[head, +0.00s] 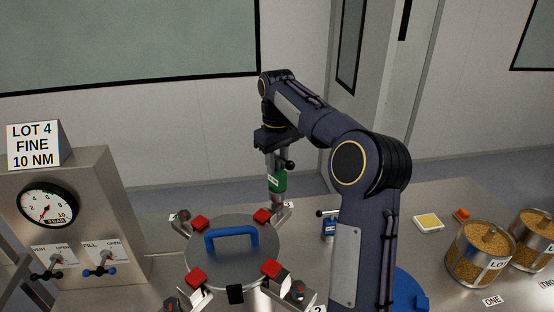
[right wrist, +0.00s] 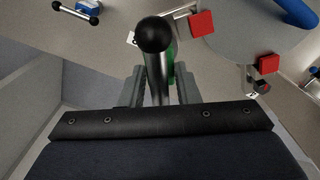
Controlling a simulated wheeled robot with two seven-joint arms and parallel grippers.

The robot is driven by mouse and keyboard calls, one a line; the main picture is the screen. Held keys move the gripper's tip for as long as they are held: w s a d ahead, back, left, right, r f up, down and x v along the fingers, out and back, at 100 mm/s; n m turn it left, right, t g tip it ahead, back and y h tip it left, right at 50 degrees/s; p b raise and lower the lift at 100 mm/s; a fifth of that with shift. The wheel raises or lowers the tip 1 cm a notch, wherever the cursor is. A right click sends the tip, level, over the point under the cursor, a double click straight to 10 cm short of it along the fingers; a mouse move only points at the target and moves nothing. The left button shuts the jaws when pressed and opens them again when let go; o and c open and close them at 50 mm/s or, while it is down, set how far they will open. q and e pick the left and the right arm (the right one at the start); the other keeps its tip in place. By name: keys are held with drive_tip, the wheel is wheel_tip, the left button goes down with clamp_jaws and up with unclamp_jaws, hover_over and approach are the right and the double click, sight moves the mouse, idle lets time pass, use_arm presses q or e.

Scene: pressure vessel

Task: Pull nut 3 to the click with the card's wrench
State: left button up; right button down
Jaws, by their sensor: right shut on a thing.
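My right gripper (head: 276,153) is shut on the green wrench (head: 278,182), which hangs upright with its lower end at the clamp at the lid's back right corner. A small number tag (head: 289,206) sits there, too small to read surely. The nut under the wrench is hidden. In the right wrist view, the gripper (right wrist: 160,88) has its fingers on both sides of the wrench's metal bar, which ends in a black ball (right wrist: 154,34). My left gripper is out of view.
The round vessel lid (head: 232,265) has a blue handle (head: 231,238) and red clamp blocks around it. A blue wrench (head: 329,228) stands right of it.

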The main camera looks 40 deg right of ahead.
drive_tip(key=shift+f+b, duration=1)
drive_tip(key=shift+f, duration=1.1)
drive_tip(key=shift+m+p, duration=1)
drive_tip(key=shift+m, duration=0.7)
drive_tip(key=shift+d+m+p, duration=0.1)
drive_tip(key=shift+m+p, duration=0.8)
drive_tip(key=shift+m, duration=0.8)
drive_tip(key=shift+r+p, duration=0.3)
drive_tip(key=shift+r, duration=3.2)
